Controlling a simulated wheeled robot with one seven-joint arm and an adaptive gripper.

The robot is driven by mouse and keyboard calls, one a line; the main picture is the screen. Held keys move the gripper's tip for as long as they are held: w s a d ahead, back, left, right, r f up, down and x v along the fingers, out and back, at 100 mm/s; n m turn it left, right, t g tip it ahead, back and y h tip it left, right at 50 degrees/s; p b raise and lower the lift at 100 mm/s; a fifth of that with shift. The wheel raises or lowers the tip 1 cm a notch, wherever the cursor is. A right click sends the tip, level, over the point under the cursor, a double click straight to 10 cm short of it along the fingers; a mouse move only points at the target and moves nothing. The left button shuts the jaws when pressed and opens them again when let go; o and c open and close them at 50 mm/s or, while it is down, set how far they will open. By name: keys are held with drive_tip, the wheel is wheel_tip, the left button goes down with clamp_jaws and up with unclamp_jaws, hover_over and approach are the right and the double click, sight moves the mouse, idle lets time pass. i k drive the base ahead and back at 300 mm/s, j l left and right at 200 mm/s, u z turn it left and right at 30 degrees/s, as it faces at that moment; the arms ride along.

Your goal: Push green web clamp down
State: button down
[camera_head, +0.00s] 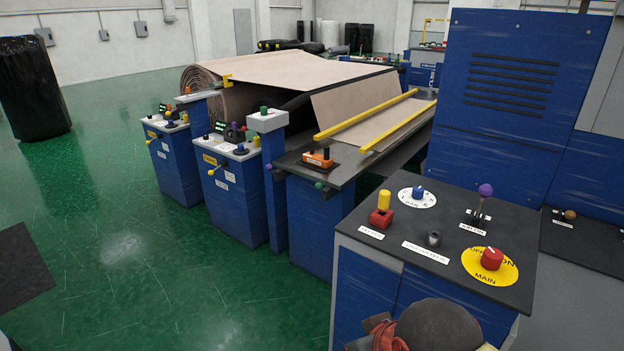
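No part here is readably labelled as the web clamp. A small green knob (264,110) stands up on the white-grey cap of a blue post, left of the sloping web table. A small greenish knob (319,186) is on the front edge of that table. I cannot tell which of them is the green web clamp, or whether either is pressed down. My gripper is not in view. A dark rounded shape and red-orange parts at the bottom edge may be my own arm, but no fingers show.
A control desk (400,245) with a red MAIN knob (492,258), a yellow-topped red lever (382,210) and a purple-topped lever (485,190) stands close in front. Blue consoles (235,190) stand farther left. Yellow bars (366,115) cross the web table. Green floor at left is open.

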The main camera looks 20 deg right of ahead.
sight(318, 186)
drive_tip(key=i+j+z, duration=0.1)
drive_tip(key=i+j, duration=0.5)
drive_tip(key=j, duration=0.15)
drive_tip(key=i+j+z, duration=0.15)
drive_tip(key=i+j, duration=0.45)
drive_tip(key=j, duration=0.25)
drive_tip(key=i+j+z, duration=0.15)
drive_tip(key=i+j, duration=0.15)
drive_tip(key=i+j+z, duration=0.15)
drive_tip(key=i+j, duration=0.15)
drive_tip(key=i, duration=0.25)
drive_tip(key=i+j+z, duration=0.15)
drive_tip(key=i+j, duration=0.2)
drive_tip(key=i, duration=0.15)
drive_tip(key=i+l+z, duration=0.1)
drive_tip(key=i+l, duration=0.65)
